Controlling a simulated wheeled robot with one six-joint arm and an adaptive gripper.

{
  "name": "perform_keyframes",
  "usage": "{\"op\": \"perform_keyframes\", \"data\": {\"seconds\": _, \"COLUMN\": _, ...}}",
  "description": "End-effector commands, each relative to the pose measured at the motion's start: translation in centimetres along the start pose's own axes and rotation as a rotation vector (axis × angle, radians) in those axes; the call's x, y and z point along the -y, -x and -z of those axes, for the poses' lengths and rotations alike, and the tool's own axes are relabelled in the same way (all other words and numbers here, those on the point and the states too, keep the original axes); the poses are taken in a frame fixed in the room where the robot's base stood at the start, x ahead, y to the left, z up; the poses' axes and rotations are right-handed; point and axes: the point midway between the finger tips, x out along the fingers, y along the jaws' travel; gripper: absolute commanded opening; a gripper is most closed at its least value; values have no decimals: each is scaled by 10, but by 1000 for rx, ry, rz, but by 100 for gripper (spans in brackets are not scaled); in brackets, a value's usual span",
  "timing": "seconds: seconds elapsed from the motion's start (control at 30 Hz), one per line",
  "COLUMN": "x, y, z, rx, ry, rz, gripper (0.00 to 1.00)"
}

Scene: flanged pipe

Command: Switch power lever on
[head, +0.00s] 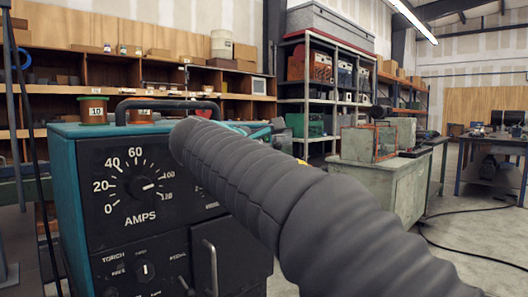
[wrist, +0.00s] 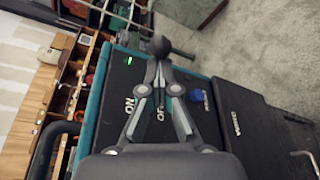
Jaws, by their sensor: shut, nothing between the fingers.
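The power lever shows in the wrist view as a dark ball knob (wrist: 160,46) with a dark rod leading right from it. It stands out from the black side panel (wrist: 118,80) of a teal machine. White ON and OFF labels (wrist: 129,104) are on the panel, and a small green light (wrist: 102,61) glows near ON. My gripper (wrist: 160,72) is shut and empty, its fingertips just short of the knob in the picture. I cannot tell whether they touch it. The fingers cover part of the OFF label.
In the head view, the machine's front (head: 135,190) has an AMPS dial, and a handle (head: 168,108) arches over its top. A grey-green cabinet (head: 385,180) stands to the right, with open floor beyond. Shelves (head: 120,70) line the back.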

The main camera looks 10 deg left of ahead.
Motion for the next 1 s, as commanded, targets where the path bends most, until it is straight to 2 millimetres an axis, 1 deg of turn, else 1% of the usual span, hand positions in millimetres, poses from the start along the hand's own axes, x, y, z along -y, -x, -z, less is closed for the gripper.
{"op": "perform_keyframes", "data": {"seconds": 0.03, "x": -4, "y": 2, "z": -4, "rx": 4, "ry": -2, "rz": -1, "gripper": 0}}
{"op": "perform_keyframes", "data": {"seconds": 0.13, "x": -7, "y": 5, "z": -4, "rx": 2, "ry": -2, "rz": -2, "gripper": 0}}
{"op": "perform_keyframes", "data": {"seconds": 0.43, "x": -4, "y": 7, "z": 2, "rx": -3, "ry": -1, "rz": -5, "gripper": 0}}
{"op": "perform_keyframes", "data": {"seconds": 0.57, "x": 3, "y": 8, "z": 16, "rx": -2, "ry": 0, "rz": -3, "gripper": 0}}
{"op": "perform_keyframes", "data": {"seconds": 0.7, "x": 15, "y": 9, "z": 38, "rx": 5, "ry": 2, "rz": 2, "gripper": 0}}
{"op": "perform_keyframes", "data": {"seconds": 0.77, "x": 8, "y": 25, "z": 34, "rx": 3, "ry": -3, "rz": -2, "gripper": 0}}
{"op": "perform_keyframes", "data": {"seconds": 0.8, "x": 7, "y": 34, "z": 34, "rx": 3, "ry": -3, "rz": -2, "gripper": 0}}
{"op": "perform_keyframes", "data": {"seconds": 1.0, "x": 2, "y": 72, "z": 35, "rx": 5, "ry": -2, "rz": 1, "gripper": 0}}
